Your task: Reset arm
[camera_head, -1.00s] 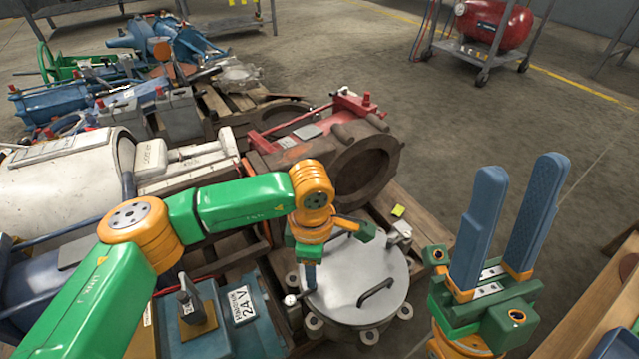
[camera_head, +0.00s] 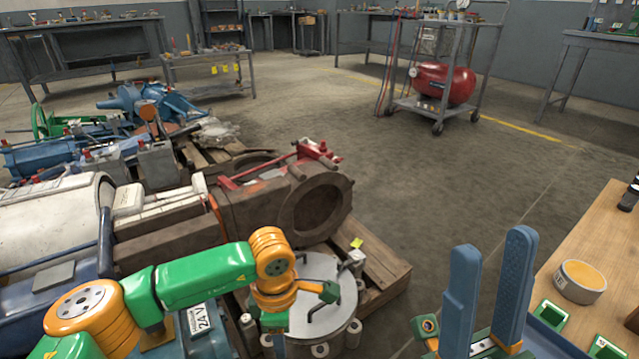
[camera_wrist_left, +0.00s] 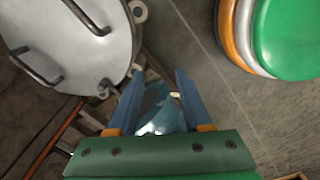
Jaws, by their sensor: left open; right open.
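My left gripper (camera_wrist_left: 154,88) is open in the left wrist view, its two blue fingers apart. A clear bluish thing shows between and beyond them; I cannot tell what it is or whether they touch it. In the head view the green and orange left arm reaches in from the left. Its gripper points down at the left side of a round silver lid (camera_head: 325,305), and its fingertips are cut off. The lid also shows in the left wrist view (camera_wrist_left: 60,45). My right gripper (camera_head: 494,245) is open and empty, its blue fingers pointing up, right of the lid.
A rusty brown casing (camera_head: 265,205) and a white cylinder (camera_head: 45,220) lie on pallets at the left. A wooden-topped table (camera_head: 600,245) with a round tin (camera_head: 580,282) stands at the right. A red tank (camera_head: 443,84) stands on a cart behind. The floor between is clear.

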